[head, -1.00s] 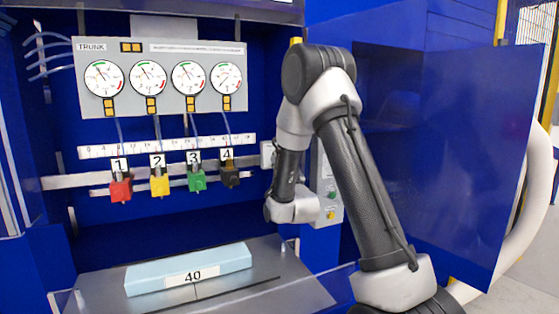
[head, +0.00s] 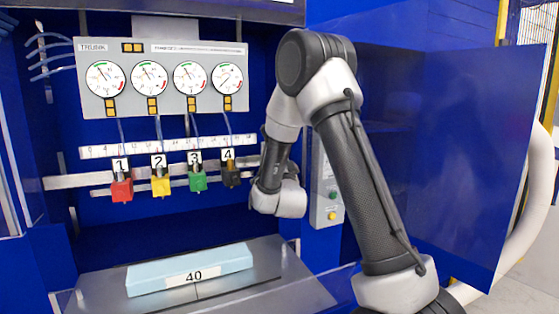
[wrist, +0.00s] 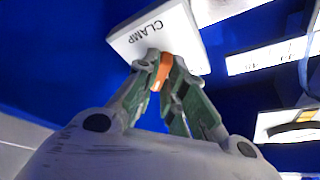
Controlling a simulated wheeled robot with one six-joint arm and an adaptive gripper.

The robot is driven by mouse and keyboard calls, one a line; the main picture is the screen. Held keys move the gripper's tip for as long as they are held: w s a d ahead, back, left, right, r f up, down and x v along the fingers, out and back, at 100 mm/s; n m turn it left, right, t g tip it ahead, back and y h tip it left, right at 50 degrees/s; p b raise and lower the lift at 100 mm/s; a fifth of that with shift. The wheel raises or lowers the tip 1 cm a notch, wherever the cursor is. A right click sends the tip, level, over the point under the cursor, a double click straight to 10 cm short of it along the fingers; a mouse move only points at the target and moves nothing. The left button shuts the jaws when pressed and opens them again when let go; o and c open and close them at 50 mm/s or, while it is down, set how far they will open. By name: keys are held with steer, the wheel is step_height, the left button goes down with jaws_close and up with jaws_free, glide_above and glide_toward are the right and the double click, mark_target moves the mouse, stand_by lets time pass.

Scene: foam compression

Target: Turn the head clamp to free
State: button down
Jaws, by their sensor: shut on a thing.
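In the wrist view, a white plate marked CLAMP (wrist: 130,40) is mounted against the blue wall. An orange clamp handle (wrist: 162,72) stands out from the plate. My gripper (wrist: 160,66) is shut on this handle, with one finger on each side of it. The plate's lettering appears upside down in this view. In the head view my arm's wrist hides the gripper, the handle and the plate. The clamp's setting cannot be read.
A gauge panel (head: 160,50) hangs on the back wall. Below it are red (head: 122,190), yellow (head: 160,186), green (head: 198,182) and black (head: 231,178) numbered heads on a rail. A light blue foam block (head: 215,264) marked 40 lies on the metal table (head: 285,262).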

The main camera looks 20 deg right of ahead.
stand_by(0.3)
steer(key=c, duration=1.5)
jaws_free()
steer(key=v, duration=1.2)
steer(key=s+n+g+y, duration=0.3)
steer(key=s+n+g, duration=0.3)
steer(key=s, duration=1)
steer(key=s+r+n+g+y, duration=0.1)
steer(key=s+n+g+y, duration=0.2)
steer(key=s+n+g, duration=0.4)
steer(key=s+g, duration=0.3)
steer(key=s, duration=0.6)
steer(key=shift+d+r, duration=0.2)
steer(key=shift+d, duration=0.15)
